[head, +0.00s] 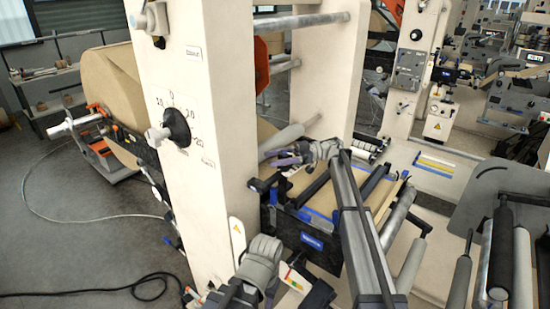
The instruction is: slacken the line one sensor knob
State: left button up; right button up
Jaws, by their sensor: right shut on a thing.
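My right gripper (278,158) reaches in at the centre, beside the near cream column and above the near machine's frame. Its fingers point left and are shut on a small part, which looks like the sensor knob; the fingers mostly hide it, and how far it is turned cannot be told. A grey wrist with dark fingers, which seems to be my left gripper (235,294), shows low in the view by the foot of the column. Its fingertips are unclear.
A black dial (177,128) with a numbered scale is on the near column (205,215). A kraft roll (108,88) stands behind it at left. A black bar with a blue label (312,241) lies below my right gripper. Rollers (498,252) and a grey plate crowd the right. A cable lies on the floor.

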jog(key=shift+s+f+n+g+h, duration=0.15)
jog(key=shift+n+g+h, duration=0.2)
jog(key=shift+g, duration=0.25)
jog(key=shift+s, duration=0.1)
jog(key=o, duration=1.4)
jog(key=shift+c, duration=0.2)
notch_tip(320, 180, up, 10)
jog(key=p, duration=1)
